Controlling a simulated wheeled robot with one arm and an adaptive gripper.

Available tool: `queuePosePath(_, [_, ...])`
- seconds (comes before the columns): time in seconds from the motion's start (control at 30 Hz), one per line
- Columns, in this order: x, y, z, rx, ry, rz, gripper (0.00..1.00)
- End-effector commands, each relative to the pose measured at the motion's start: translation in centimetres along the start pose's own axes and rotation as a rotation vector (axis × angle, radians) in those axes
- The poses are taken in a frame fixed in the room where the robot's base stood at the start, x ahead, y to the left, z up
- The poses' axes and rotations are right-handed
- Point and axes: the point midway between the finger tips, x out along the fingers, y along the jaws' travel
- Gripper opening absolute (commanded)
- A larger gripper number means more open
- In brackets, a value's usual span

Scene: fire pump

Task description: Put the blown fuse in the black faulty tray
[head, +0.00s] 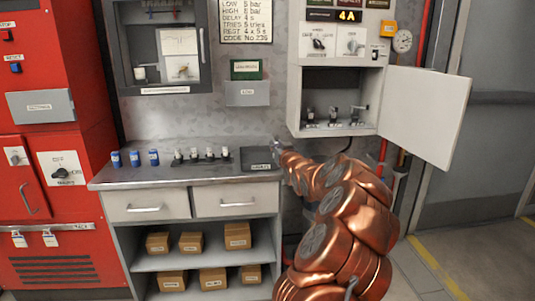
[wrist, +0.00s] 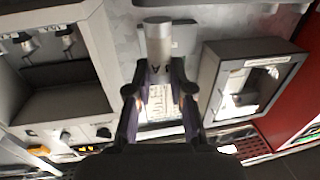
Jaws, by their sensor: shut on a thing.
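My gripper (wrist: 160,90) is shut on a grey cylindrical fuse (wrist: 158,42), which stands out beyond the fingertips in the wrist view. In the head view my gripper (head: 284,148) is at the far end of my copper arm, by the right end of the counter, and the fuse is not clear there. The black faulty tray (head: 257,154) lies flat on the counter's right end, just left of my gripper; its label is too small to read surely. The open fuse cabinet (head: 338,83) is above right, with fuse fittings (head: 333,116) inside.
Several pale fuses (head: 202,154) and blue cylinders (head: 134,158) stand on the counter (head: 165,176), left of the tray. The cabinet's open door (head: 428,112) juts out to the right. A wall box (wrist: 250,82) shows right of the fuse in the wrist view.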

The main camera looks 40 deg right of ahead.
Motion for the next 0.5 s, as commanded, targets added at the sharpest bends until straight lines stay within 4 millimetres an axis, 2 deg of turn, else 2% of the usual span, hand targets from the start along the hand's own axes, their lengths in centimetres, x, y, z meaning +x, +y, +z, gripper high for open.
queuePosePath(0.03, [1.0,-0.4,0.2,-0.004,-0.001,0.000,0.00])
queuePosePath(0.2, [3.4,-1.5,0.3,-0.002,0.001,0.001,0.00])
queuePosePath(0.33, [4.3,-2.0,0.5,-0.002,0.001,0.000,0.00])
queuePosePath(0.5, [4.6,-2.2,0.9,0.001,0.000,0.000,0.00])
